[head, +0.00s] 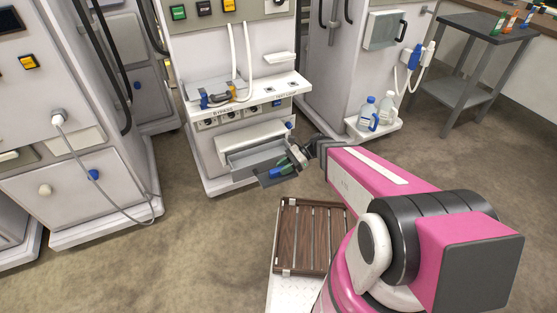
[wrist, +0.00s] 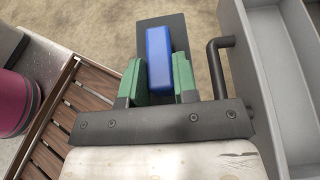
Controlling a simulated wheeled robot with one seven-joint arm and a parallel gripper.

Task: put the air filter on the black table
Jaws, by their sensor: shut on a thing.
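My gripper (head: 291,163) is in front of the middle machine, beside its open drawer. In the wrist view its green finger pads (wrist: 159,82) are shut on a blue block (wrist: 158,58). A flat dark grey panel (wrist: 178,25) lies just beyond and around the block. The block and panel look like one piece, which I take to be the air filter; the panel also shows in the head view (head: 272,181). The dark table (head: 492,29) stands at the far upper right, apart from my gripper. It looks dark grey, and several small coloured things stand on it.
The open grey drawer (wrist: 255,50) is close to the gripper's right in the wrist view. A slatted wooden surface (head: 303,236) lies below my arm. Other white machines stand left and right. Two bottles (head: 369,114) stand on the right machine's base. Brown floor lies open at right.

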